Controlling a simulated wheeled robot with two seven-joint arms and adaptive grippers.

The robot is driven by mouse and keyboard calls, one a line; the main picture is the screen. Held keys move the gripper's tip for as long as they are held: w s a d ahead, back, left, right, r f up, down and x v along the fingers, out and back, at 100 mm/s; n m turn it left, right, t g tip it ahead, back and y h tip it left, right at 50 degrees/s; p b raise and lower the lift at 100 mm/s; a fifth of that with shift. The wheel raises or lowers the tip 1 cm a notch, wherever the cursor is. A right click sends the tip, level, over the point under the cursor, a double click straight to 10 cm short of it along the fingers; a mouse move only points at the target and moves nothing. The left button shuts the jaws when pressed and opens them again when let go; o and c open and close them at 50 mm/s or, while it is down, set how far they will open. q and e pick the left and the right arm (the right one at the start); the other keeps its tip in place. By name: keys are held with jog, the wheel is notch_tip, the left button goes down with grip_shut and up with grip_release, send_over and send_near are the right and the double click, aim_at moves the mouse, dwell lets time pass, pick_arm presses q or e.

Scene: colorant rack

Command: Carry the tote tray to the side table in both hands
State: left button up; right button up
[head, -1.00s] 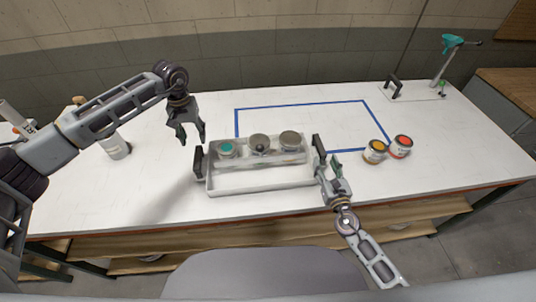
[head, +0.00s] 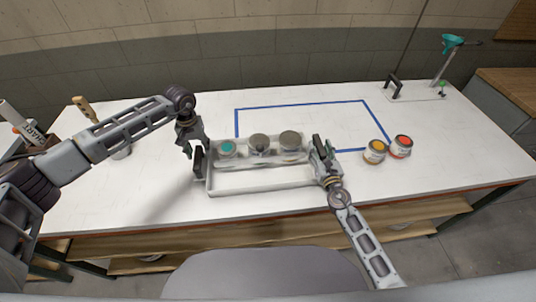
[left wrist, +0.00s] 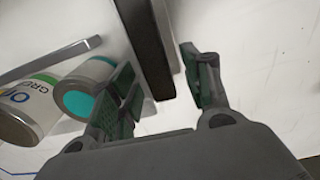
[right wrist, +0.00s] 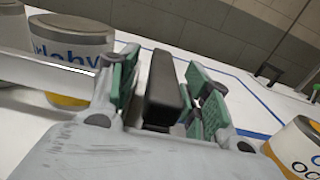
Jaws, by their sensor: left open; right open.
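The white tote tray (head: 262,187) stands on the white table with several cans in it, one with a teal lid (head: 227,149). It has a black handle at each end. My left gripper (head: 191,148) is open at the left handle (head: 199,162); in the left wrist view the black handle (left wrist: 148,45) passes between its green-padded fingers (left wrist: 163,88). My right gripper (head: 324,155) is open at the right handle; in the right wrist view the handle (right wrist: 162,85) stands between its fingers (right wrist: 165,90). The side table cannot be picked out for certain.
A yellow-lidded can (head: 374,152) and a red-lidded can (head: 402,146) stand right of the tray. A blue tape rectangle (head: 300,105) lies behind it. A teal-topped stand (head: 445,60) is at the back right. A wooden-topped unit (head: 515,90) is at the far right.

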pick_arm(q)
jog(key=shift+c, duration=0.5)
pick_arm(e)
jog(key=shift+c, duration=0.5)
pick_arm(q)
grip_shut()
pick_arm(e)
grip_shut()
pick_arm(q)
jog(key=shift+w, duration=0.1)
pick_arm(e)
jog(key=shift+w+r, duration=0.15)
